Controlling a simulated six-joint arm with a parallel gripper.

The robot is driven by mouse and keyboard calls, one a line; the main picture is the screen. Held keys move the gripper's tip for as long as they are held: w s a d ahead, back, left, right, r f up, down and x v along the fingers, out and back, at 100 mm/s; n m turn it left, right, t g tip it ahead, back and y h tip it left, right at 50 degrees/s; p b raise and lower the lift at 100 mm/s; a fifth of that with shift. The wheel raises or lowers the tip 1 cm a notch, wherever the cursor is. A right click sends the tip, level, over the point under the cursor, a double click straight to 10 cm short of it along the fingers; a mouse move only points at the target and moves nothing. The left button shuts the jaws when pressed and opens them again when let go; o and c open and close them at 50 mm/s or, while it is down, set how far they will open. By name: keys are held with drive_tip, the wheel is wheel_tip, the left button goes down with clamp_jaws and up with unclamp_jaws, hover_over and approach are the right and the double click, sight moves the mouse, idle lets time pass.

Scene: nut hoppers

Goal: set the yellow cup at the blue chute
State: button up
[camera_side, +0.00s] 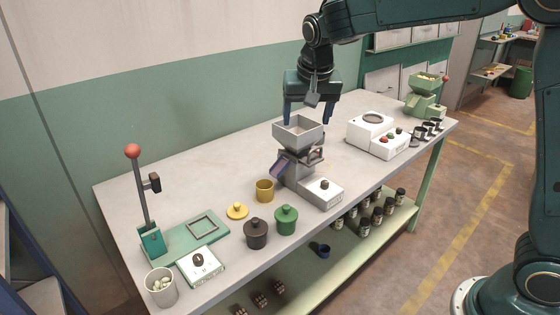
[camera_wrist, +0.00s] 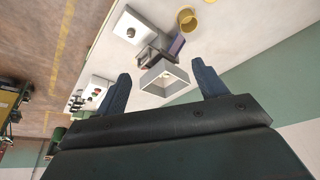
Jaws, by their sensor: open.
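The yellow cup (camera_side: 265,190) stands upright on the bench, just left of the grey hopper machine (camera_side: 298,170). It also shows near the top of the wrist view (camera_wrist: 187,18). The blue chute (camera_side: 279,166) slopes down from the left side of the machine towards the cup; it also shows in the wrist view (camera_wrist: 177,44). The cup stands apart from the machine, near the chute's lower end. My gripper (camera_side: 307,112) is open and empty, above the machine's square funnel (camera_side: 298,130). In the wrist view its fingers (camera_wrist: 161,72) are spread wide on either side of the funnel.
A yellow lid (camera_side: 237,211), a dark brown pot (camera_side: 256,234) and a green pot (camera_side: 286,220) stand near the cup. A red-knobbed lever press (camera_side: 150,240) is at the left end. A white machine (camera_side: 372,133) with buttons is to the right.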

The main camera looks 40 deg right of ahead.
drive_tip(key=s+d+r+n+t+y, duration=0.1)
drive_tip(key=s+r+n, duration=0.15)
drive_tip(key=s, duration=0.65)
drive_tip(key=s+d+r+n, duration=0.1)
drive_tip(key=s+r, duration=0.2)
drive_tip(key=s, duration=0.5)
drive_tip(key=s+f+n+t+y, duration=0.1)
drive_tip(key=s+f+n, duration=0.2)
drive_tip(key=s, duration=1.1)
drive_tip(key=shift+a+f, duration=0.35)
drive_tip(key=shift+f, duration=0.35)
drive_tip(key=shift+n, duration=0.25)
